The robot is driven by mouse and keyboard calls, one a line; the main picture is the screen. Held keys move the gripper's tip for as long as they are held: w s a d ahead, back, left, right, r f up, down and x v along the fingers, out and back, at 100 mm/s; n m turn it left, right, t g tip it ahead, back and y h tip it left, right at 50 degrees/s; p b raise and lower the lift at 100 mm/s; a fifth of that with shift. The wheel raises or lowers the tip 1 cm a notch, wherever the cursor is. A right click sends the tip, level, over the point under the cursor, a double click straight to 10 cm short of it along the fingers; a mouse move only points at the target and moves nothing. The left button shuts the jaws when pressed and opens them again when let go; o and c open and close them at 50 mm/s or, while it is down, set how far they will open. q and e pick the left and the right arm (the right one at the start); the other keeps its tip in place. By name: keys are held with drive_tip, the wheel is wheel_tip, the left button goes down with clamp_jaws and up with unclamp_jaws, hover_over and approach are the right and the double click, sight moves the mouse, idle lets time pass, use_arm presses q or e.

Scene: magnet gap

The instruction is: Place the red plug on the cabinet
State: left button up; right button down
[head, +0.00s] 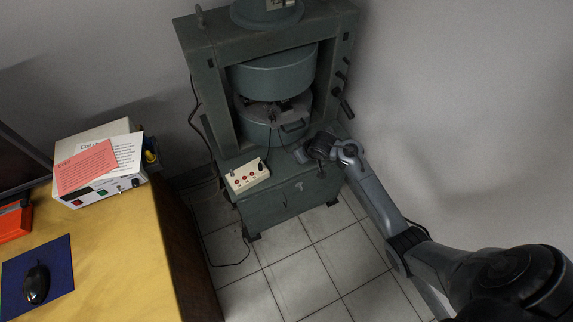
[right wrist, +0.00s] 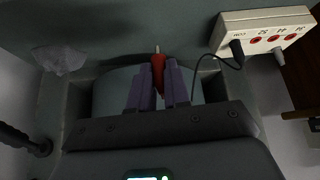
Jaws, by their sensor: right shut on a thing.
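The red plug (right wrist: 158,68) shows in the right wrist view, held between the two purple fingers of my right gripper (right wrist: 159,86), with a pale metal tip sticking out ahead. My right gripper (head: 311,150) is shut on it. In the head view the gripper is over the right part of the top of the grey-green cabinet (head: 292,196), in front of the magnet. The plug cannot be made out in the head view. I cannot tell how far the plug is from the cabinet top. My left gripper is not in view.
A white socket box (head: 246,176) with red sockets and a black plug with a cable sits on the cabinet's left part. The round magnet poles (head: 273,73) and frame stand behind. A wooden desk (head: 128,240) with an instrument (head: 98,160) is at left. Tiled floor is in front.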

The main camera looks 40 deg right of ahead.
drive_tip(key=w+f, duration=0.1)
drive_tip(key=w+a+f+b, duration=0.1)
drive_tip(key=w, duration=0.1)
drive_tip(key=w+a+f+b, duration=0.1)
drive_tip(key=shift+w+a, duration=0.2)
drive_tip(key=shift+f+b, duration=1.35)
drive_tip(key=shift+f, duration=0.75)
drive_tip(key=shift+r, duration=0.1)
drive_tip(key=c, duration=1.1)
unclamp_jaws()
